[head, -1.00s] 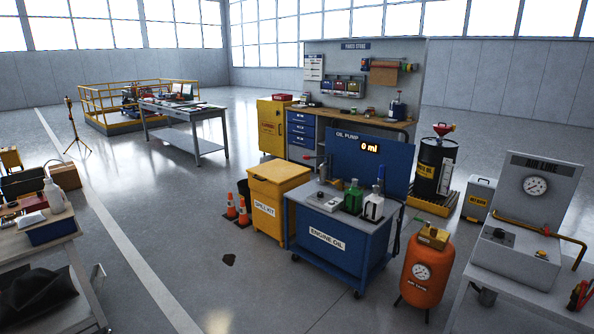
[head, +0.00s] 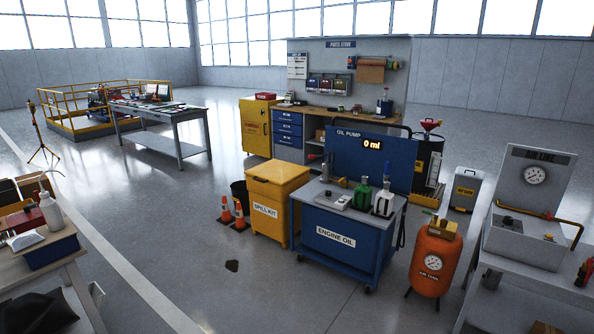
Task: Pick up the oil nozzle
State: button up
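The blue engine oil cart (head: 333,240) stands right of the middle in the head view. Its upright oil pump panel (head: 346,158) has a display (head: 372,145) reading 0 ml. On the cart top are a grey box with a knob (head: 336,200), a green container (head: 362,194) and a pale container (head: 384,203). A thin dark upright part with red near it (head: 326,167) shows at the panel's left edge. I cannot tell for sure which small part is the oil nozzle. My gripper is not in view.
A yellow spill kit bin (head: 276,207) and traffic cones (head: 240,216) stand left of the cart. An orange air tank (head: 434,262) and the air line bench (head: 528,275) are right. The floor at front centre is clear.

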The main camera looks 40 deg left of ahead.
aim_at(387, 165)
jog(key=i+j+u, duration=0.2)
jog(key=u, duration=0.2)
jog(key=i+j+u, duration=0.1)
jog(key=i+u, duration=0.65)
jog(key=i, duration=1.9)
jog(key=i+z, duration=0.1)
jog(key=i, duration=0.55)
jog(key=i+j+z, duration=0.15)
jog(key=i, duration=0.45)
